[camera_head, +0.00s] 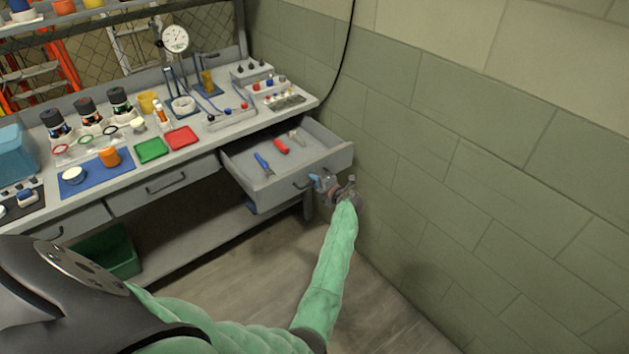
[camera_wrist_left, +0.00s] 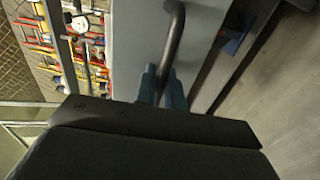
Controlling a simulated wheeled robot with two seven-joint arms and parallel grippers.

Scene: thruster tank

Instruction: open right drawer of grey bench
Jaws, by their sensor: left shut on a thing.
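The grey bench (camera_head: 215,131) stands along the wall. Its right drawer (camera_head: 332,157) is pulled out, and its inside shows a blue-handled tool (camera_head: 263,163), a red-handled tool (camera_head: 281,146) and a small pale tool (camera_head: 296,136). My left gripper (camera_head: 314,181) is at the drawer's front and shut on its handle (camera_head: 299,184). In the left wrist view the blue fingertips (camera_wrist_left: 160,88) close around the dark bar handle (camera_wrist_left: 172,45) in front of the grey drawer face. My right gripper is not in view.
The bench's middle drawer (camera_head: 165,183) is shut. A green bin (camera_head: 108,252) sits below the bench. The bench top holds bottles, red and green trays and a dial gauge (camera_head: 175,39). A block wall (camera_head: 450,150) stands close on the right. The floor (camera_head: 255,275) in front is clear.

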